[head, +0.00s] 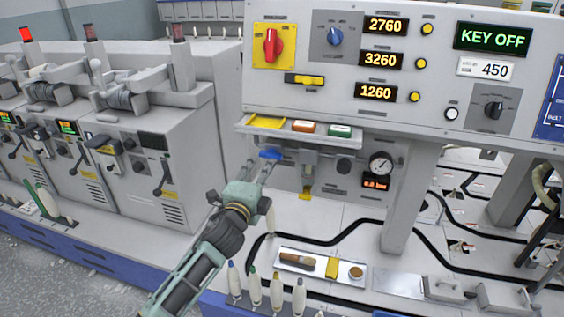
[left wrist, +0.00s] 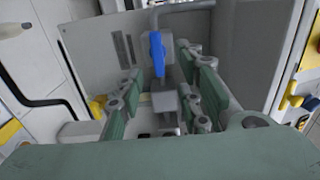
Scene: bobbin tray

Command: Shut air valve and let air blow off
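The blue air valve handle (head: 271,154) is under the small shelf of the control panel, at the left of the recess. In the left wrist view the handle (left wrist: 157,55) stands upright in the picture, above a grey valve body (left wrist: 165,103). My left gripper (head: 263,167) is open just in front of the valve. Its fingers lie on either side of the handle with gaps, and I see no contact. A round pressure gauge (head: 381,165) is to the right; its needle is too small to read. The display (head: 376,183) below seems to show 0.0 bar. My right gripper is not in view.
A tray (head: 322,267) with small items and several bobbins (head: 276,290) stand in front. Grey machine units (head: 135,160) line the left.

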